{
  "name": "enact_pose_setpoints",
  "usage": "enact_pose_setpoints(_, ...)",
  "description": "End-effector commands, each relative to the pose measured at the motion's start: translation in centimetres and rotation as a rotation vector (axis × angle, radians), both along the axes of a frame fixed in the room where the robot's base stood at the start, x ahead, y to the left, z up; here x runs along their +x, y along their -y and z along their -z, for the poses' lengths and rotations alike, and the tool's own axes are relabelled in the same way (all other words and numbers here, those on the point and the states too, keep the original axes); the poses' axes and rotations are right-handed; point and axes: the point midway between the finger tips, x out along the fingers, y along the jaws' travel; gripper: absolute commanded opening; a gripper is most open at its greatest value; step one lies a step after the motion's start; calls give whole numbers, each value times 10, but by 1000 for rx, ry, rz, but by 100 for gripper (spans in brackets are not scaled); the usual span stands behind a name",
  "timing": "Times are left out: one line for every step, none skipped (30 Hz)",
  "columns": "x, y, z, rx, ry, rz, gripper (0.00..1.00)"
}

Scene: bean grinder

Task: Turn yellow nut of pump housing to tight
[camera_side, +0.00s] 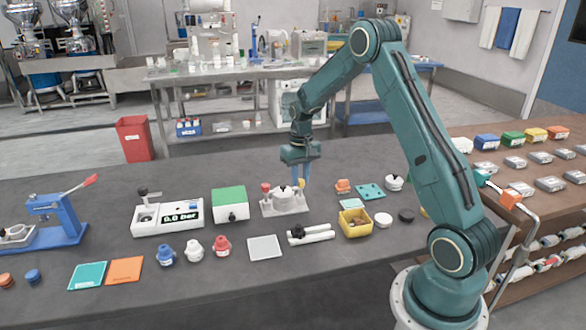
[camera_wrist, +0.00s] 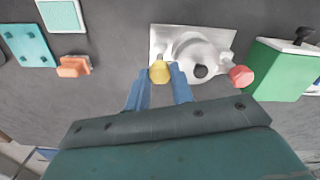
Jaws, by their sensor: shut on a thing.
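The pump housing (camera_side: 284,199) is a pale metal body on a flat plate, standing on the dark table in the side view. It also shows in the wrist view (camera_wrist: 205,47). The yellow nut (camera_wrist: 159,72) sits on its left side in the wrist view. In the side view, my gripper (camera_side: 302,184) partly hides the nut.
A green-topped box (camera_side: 230,204) stands just left of the housing in the side view. An orange part (camera_side: 343,186) and a teal plate (camera_side: 370,191) lie to the right. A yellow bin (camera_side: 355,223) and a white clamp-like tool (camera_side: 311,234) are in front.

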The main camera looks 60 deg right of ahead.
Motion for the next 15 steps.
enact_pose_setpoints(-1, 0, 0, 0, -2, 25, 0)
enact_pose_setpoints(-1, 0, 0, 0, -2, 37, 0)
enact_pose_setpoints(-1, 0, 0, 0, -2, 53, 0)
enact_pose_setpoints(-1, 0, 0, 0, -2, 63, 0)
enact_pose_setpoints(-1, 0, 0, 0, -2, 71, 0)
enact_pose_setpoints(-1, 0, 0, 0, -2, 81, 0)
enact_pose_setpoints(-1, 0, 0, 0, -2, 87, 0)
enact_pose_setpoints(-1, 0, 0, 0, -2, 91, 0)
enact_pose_setpoints(-1, 0, 0, 0, -2, 96, 0)
enact_pose_setpoints(-1, 0, 0, 0, -2, 99, 0)
enact_pose_setpoints(-1, 0, 0, 0, -2, 101, 0)
enact_pose_setpoints(-1, 0, 0, 1, -3, 102, 0)
enact_pose_setpoints(-1, 0, 0, 0, -2, 103, 0)
enact_pose_setpoints(-1, 0, 0, 0, -2, 104, 0)
enact_pose_setpoints(-1, 0, 0, 0, -2, 103, 0)
